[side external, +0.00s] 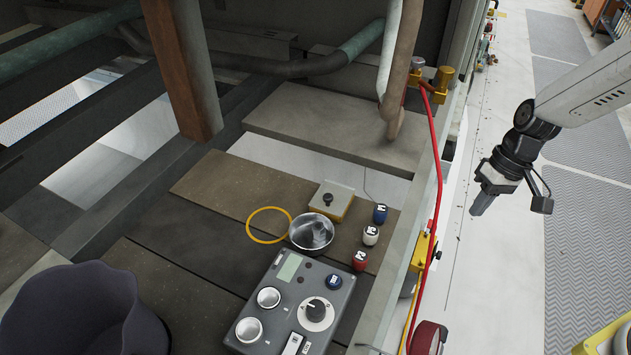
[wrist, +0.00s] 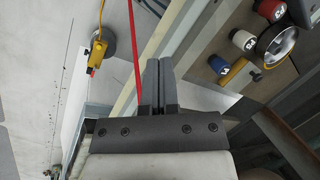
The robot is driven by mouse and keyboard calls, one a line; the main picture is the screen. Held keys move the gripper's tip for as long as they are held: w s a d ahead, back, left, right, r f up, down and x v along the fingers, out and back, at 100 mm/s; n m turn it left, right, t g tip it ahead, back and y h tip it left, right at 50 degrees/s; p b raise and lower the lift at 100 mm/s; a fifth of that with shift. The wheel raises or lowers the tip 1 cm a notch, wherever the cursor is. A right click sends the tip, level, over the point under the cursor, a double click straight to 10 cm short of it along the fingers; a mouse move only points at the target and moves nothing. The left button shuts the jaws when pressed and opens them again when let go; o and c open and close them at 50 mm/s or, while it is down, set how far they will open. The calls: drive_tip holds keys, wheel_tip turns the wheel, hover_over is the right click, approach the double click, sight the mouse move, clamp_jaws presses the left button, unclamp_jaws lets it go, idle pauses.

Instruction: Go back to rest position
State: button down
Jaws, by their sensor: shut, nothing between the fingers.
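My gripper (side external: 478,203) hangs at the right in the side external view, outside the machine's frame and above the pale floor. Its fingers point down and to the left. In the wrist view my gripper (wrist: 159,62) shows two dark fingers side by side, closed together with nothing between them. It is well apart from the panel objects and touches nothing that I can see.
A red hose (side external: 438,190) runs along the frame's edge, between the boards and my gripper. Floor around my gripper is clear.

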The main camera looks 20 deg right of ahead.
drive_tip(key=s+d+r+t+h, duration=0.3)
drive_tip(key=s+d, duration=0.1)
drive_tip(key=s, duration=0.1)
drive_tip(key=shift+s+n+h, duration=0.3)
drive_tip(key=shift+s+n, duration=0.05)
drive_tip(key=shift+n, duration=0.05)
